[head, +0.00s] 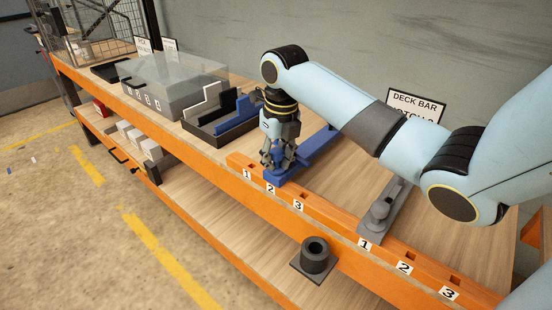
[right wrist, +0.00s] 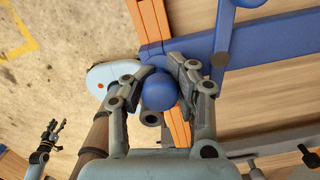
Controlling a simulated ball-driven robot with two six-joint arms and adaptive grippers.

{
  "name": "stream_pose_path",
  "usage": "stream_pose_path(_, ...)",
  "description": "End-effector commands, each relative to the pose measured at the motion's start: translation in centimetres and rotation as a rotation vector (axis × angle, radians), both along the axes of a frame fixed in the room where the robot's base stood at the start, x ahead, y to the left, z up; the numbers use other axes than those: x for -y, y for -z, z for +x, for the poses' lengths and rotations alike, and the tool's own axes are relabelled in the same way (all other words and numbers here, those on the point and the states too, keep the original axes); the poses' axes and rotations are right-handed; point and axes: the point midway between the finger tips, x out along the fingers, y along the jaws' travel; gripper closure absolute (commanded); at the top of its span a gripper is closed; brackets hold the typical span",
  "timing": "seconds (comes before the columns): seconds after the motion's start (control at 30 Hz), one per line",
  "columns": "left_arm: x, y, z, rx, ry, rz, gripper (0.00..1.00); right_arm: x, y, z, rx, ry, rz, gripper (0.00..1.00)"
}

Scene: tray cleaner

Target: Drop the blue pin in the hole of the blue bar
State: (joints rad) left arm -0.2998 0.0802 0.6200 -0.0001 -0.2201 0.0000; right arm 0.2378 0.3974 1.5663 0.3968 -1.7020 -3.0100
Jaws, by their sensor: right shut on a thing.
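The blue bar (head: 318,144) lies across the tabletop, its near end at the orange front rail by label 2. It also shows in the right wrist view (right wrist: 275,38), with a raised blue handle (right wrist: 223,30) on it. My right gripper (head: 275,160) points down over the bar's near end. It is shut on the blue pin, whose round blue head (right wrist: 158,91) sits between the fingers in the right wrist view. The pin's lower part and the bar's hole are hidden, so I cannot tell whether the pin is in the hole. My left gripper (right wrist: 54,130) shows small and far off, fingers apart.
A grey bar (head: 388,207) with a knob lies right of the blue one, by another label 1. A black tray (head: 222,134) with stepped blocks and a clear-lidded box (head: 165,85) stand to the left. A grey socket (head: 315,255) sits below the orange rail (head: 328,207).

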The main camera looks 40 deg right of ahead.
Motion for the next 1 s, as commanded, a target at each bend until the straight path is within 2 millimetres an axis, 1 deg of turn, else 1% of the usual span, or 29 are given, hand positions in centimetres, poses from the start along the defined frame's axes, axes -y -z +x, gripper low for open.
stream_pose_path(0.07, 0.0, 0.0, 0.0, 0.000, 0.000, 0.000, 0.44, 0.0, -0.1, 0.0, 0.000, 0.000, 0.000, 1.00)
stream_pose_path(0.1, 0.0, 0.0, 0.0, 0.000, 0.000, 0.000, 0.44, 0.0, -0.1, 0.0, 0.000, 0.000, 0.000, 0.80)
stream_pose_path(0.3, 0.0, 0.0, 0.0, 0.000, 0.000, 0.000, 0.44, 0.0, 0.0, 0.0, 0.000, 0.000, 0.000, 0.53)
stream_pose_path(0.37, 0.0, 0.0, 0.0, 0.000, 0.000, 0.000, 0.44, 0.0, 0.0, 0.0, 0.000, 0.000, 0.000, 0.47)
stream_pose_path(0.6, -0.1, 0.0, -0.1, 0.000, 0.000, 0.001, 0.44, 0.0, -0.1, 0.0, 0.000, 0.000, 0.000, 0.47)
stream_pose_path(0.7, -0.1, 0.0, -0.1, -0.001, 0.000, 0.001, 0.44, 0.1, -0.6, 0.0, 0.002, 0.000, -0.001, 0.47)
stream_pose_path(0.77, -0.1, 0.0, -0.1, -0.001, 0.000, 0.001, 0.44, 0.1, -1.4, 0.0, 0.004, -0.001, -0.003, 0.47)
stream_pose_path(0.87, -0.1, 0.0, -0.1, 0.000, 0.000, 0.001, 0.44, 0.1, -3.3, -0.2, 0.005, -0.001, -0.003, 0.47)
stream_pose_path(1.0, 0.0, 0.0, 0.0, 0.000, 0.000, 0.000, 0.44, 0.1, -6.6, -0.5, 0.005, -0.002, -0.004, 0.47)
